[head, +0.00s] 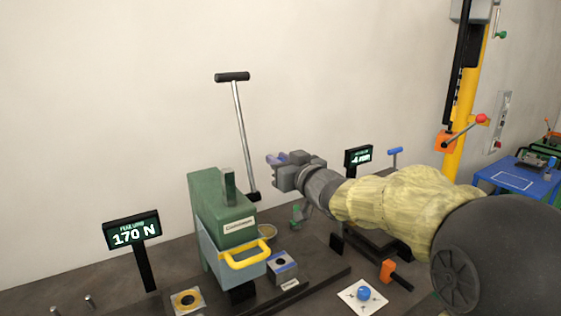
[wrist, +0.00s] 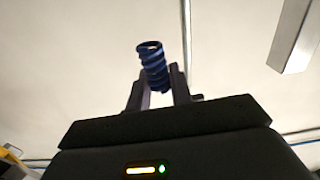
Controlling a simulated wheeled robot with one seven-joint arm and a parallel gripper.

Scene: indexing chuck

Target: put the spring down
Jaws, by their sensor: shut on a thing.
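My gripper (head: 276,169) is raised above the dark bench in the head view, to the right of a green press-like machine. In the wrist view, my gripper (wrist: 158,85) is shut on a dark blue coil spring (wrist: 153,66), which stands out past the fingertips and is slightly tilted. In the head view the spring (head: 296,157) shows only as a small bluish-purple piece at the fingers. The spring touches nothing but the fingers, as far as I can see.
The green machine (head: 222,208) with a yellow handle and tall lever (head: 239,130) stands close left of my gripper. A block with a hole (head: 282,265) and a yellow-ringed plate (head: 187,300) sit in front. A white plate with a blue knob (head: 362,295) lies at right. Displays stand nearby.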

